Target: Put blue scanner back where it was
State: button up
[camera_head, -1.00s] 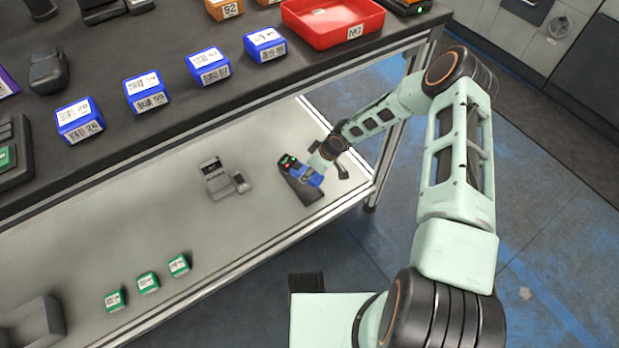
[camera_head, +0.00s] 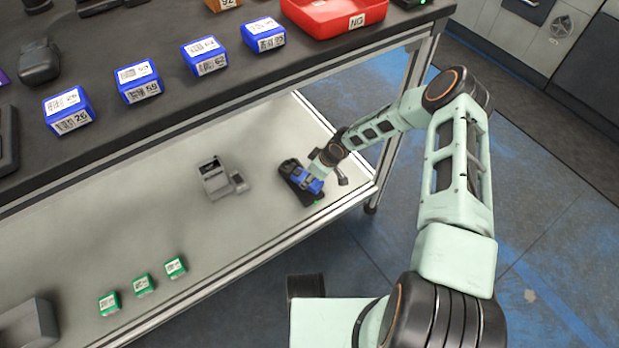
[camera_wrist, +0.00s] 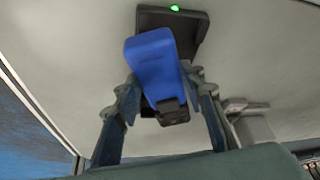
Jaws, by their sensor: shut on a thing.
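The blue scanner (camera_head: 306,181) is at the black cradle (camera_head: 287,167) on the lower shelf's right end. In the wrist view the blue scanner (camera_wrist: 152,62) lies in front of the dark cradle (camera_wrist: 185,22), which has a green light at its edge. My gripper (camera_wrist: 165,105) is shut on the scanner, one finger on each side of its dark neck. In the head view my gripper (camera_head: 317,174) is partly hidden. I cannot tell whether the scanner is fully seated or just above the cradle.
A grey device (camera_head: 215,180) stands left of the cradle on the lower shelf (camera_head: 150,230). Several green boxes (camera_head: 142,285) sit near its front edge. The black upper shelf (camera_head: 190,110) overhangs, with blue boxes (camera_head: 137,80) and a red tray (camera_head: 335,15).

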jog(key=o, duration=1.4)
jog(key=shift+r+p, duration=0.45)
jog(key=shift+p, duration=0.15)
jog(key=p+v, duration=0.4)
jog(key=v, duration=0.8)
jog(key=shift+a, duration=0.1)
jog(key=shift+r, duration=0.15)
